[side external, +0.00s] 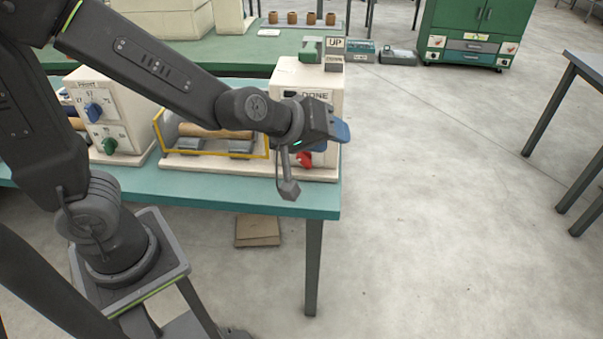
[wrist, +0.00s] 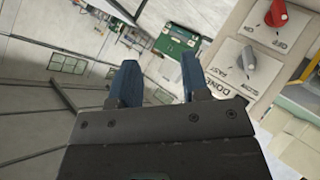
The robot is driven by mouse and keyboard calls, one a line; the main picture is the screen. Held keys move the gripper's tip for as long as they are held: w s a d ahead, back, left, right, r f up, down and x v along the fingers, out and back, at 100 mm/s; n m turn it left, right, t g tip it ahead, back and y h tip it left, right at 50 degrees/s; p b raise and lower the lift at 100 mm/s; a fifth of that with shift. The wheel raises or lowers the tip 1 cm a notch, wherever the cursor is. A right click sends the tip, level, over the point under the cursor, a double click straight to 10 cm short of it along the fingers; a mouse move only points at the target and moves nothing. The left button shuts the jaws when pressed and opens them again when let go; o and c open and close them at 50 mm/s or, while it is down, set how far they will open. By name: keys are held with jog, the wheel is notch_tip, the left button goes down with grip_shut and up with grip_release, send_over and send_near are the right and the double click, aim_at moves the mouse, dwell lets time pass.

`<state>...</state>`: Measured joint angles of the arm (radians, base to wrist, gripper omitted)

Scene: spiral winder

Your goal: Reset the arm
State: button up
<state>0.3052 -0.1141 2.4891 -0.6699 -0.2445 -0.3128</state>
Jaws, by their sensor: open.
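My gripper (wrist: 160,82) shows in the wrist view with its two blue fingers apart and nothing between them. In the side external view my gripper (side external: 342,131) is at the right end of the winder, in front of the panel marked DONE. The winder (side external: 300,76) is a cream machine on the teal table, with a yellow-framed guard (side external: 160,132) in front of a tan roll (side external: 215,132). A red knob (side external: 304,160) is partly hidden by my wrist. In the wrist view the red knob (wrist: 276,13) and a grey knob (wrist: 244,60) sit on the panel, right of the fingers.
A cream control box (side external: 110,112) with blue and green knobs stands at the left of the table (side external: 240,195). A green cabinet (side external: 472,30) stands behind, and a dark table (side external: 585,70) is at the right. The floor between is clear.

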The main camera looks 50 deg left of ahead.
jog(key=s+a+r+m+g, duration=0.2)
jog(key=s+a+m, duration=0.2)
jog(key=s, duration=0.4)
jog(key=s+a+r+m+g+y, duration=0.1)
jog(key=s+a+m+g, duration=0.2)
jog(key=s, duration=0.6)
jog(key=shift+a+r+m, duration=0.4)
jog(key=shift+a+m, duration=0.2)
jog(key=shift+m, duration=0.1)
